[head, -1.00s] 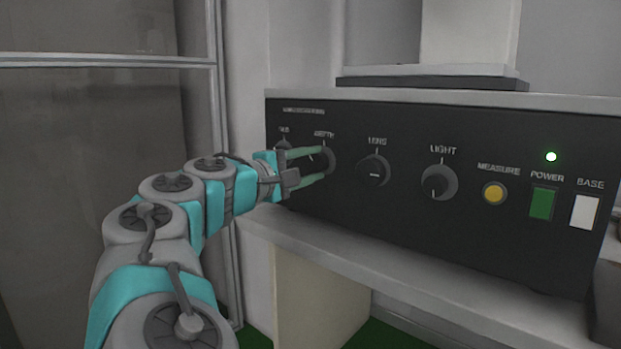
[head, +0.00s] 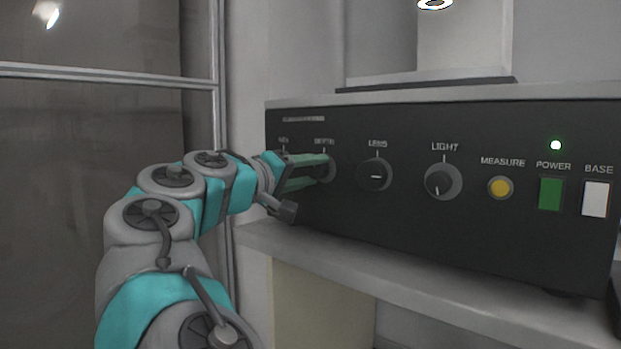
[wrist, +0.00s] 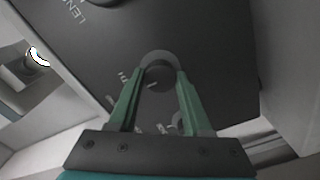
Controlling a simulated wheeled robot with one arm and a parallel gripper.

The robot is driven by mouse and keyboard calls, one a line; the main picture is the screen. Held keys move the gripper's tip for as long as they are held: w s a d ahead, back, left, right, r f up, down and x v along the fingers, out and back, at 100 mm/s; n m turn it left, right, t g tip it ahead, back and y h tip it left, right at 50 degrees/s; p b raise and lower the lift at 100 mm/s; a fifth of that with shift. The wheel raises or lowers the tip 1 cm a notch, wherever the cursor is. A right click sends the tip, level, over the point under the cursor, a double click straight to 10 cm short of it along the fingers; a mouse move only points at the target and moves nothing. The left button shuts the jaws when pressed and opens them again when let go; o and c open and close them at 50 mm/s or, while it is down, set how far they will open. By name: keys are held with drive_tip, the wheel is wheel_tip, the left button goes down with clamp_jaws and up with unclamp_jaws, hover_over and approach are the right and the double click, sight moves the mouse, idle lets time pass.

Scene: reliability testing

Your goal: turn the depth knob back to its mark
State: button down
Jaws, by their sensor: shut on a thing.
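The depth knob (head: 329,170) is a dark round knob on the front of the black control panel (head: 400,220), under its "DEPTH" label. My gripper (head: 319,170) has its two green fingers on either side of this knob, shut on it. In the wrist view, the depth knob (wrist: 158,66) sits between the fingertips of my gripper (wrist: 159,84). The fingers cover part of the knob in the head view. I cannot make out where its pointer line stands.
To the right are the lens knob (head: 376,175), the light knob (head: 443,182), a yellow measure button (head: 499,188), a green power switch (head: 550,194) and a white base switch (head: 595,199). A pale shelf (head: 400,262) runs below the panel.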

drive_tip(key=shift+f, duration=0.1)
idle(0.4)
drive_tip(key=shift+c, duration=1.7)
unclamp_jaws()
drive_tip(key=v, duration=0.7)
drive_tip(key=shift+s+a+p, duration=0.25)
drive_tip(key=shift+s+p, duration=0.05)
